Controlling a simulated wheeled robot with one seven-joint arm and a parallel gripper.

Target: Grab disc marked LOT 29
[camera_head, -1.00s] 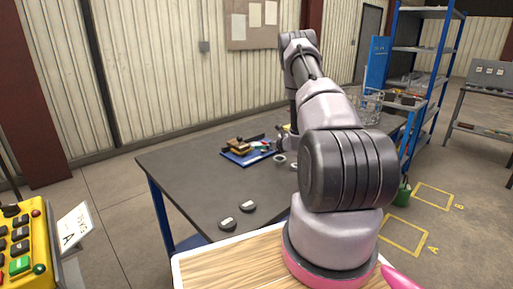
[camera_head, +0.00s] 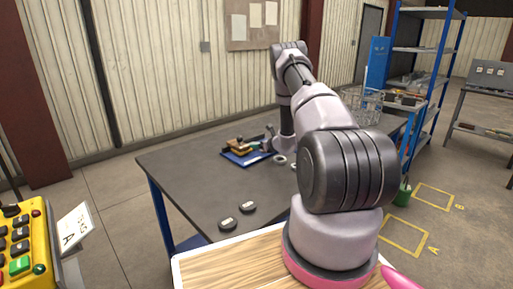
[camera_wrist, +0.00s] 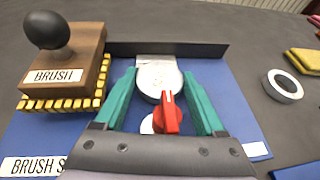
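Two dark discs with pale labels lie on the near part of the grey table in the head view: one nearer (camera_head: 227,224) and one farther back (camera_head: 248,208). Their markings are too small to read, so I cannot tell which is LOT 29. My gripper (camera_wrist: 160,82) has its teal fingers apart over the blue mat. Between them is a silvery round-ended item with a red lever (camera_wrist: 166,116). I cannot tell whether the fingers touch it. Neither dark disc shows in the wrist view.
A wooden brush (camera_wrist: 72,65) with a black knob stands on the blue mat (camera_wrist: 232,112), left of my gripper. A dark raised edge (camera_wrist: 195,50) runs behind. A metal ring (camera_wrist: 282,86) lies right of the mat. A wire basket (camera_head: 362,105) stands at the table's far right.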

